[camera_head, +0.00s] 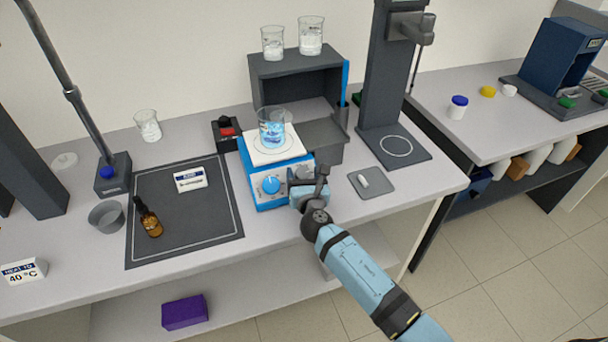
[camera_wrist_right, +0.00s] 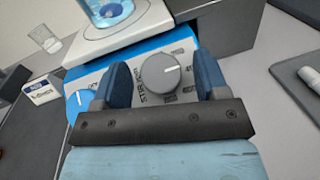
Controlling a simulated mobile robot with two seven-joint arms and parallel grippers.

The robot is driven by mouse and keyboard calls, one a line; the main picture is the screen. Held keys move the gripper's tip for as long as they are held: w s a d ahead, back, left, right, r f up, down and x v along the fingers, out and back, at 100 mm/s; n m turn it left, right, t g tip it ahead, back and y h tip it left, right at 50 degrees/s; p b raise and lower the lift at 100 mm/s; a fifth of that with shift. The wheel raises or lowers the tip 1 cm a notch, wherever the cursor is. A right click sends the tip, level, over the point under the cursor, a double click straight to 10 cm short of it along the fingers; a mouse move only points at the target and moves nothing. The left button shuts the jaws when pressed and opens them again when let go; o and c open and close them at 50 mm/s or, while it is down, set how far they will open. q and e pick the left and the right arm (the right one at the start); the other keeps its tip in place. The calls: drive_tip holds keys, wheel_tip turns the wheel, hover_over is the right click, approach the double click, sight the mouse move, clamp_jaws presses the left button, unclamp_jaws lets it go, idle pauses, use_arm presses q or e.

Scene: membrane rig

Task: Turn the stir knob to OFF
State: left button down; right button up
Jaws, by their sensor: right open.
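The hotplate stirrer (camera_head: 250,160) is blue with a white top and carries a beaker of blue liquid (camera_head: 271,130). In the right wrist view the grey stir knob (camera_wrist_right: 157,73) sits on its front panel, beside the "STIR" lettering. A white pointer line on the knob points to the right in that view. My right gripper (camera_wrist_right: 162,80) is open, with one blue finger on each side of the knob and visible gaps between. In the head view my right gripper (camera_head: 303,180) largely hides the knob. My left gripper is not in view.
A blue knob (camera_head: 271,185) is left of the stir knob on the same panel. A dark grey box shelf (camera_head: 265,85) stands behind the stirrer. A grey pad with a small white piece (camera_head: 380,187) lies to the right. A dark mat (camera_head: 200,225) lies to the left.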

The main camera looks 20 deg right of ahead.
drive_tip(key=c, duration=0.9)
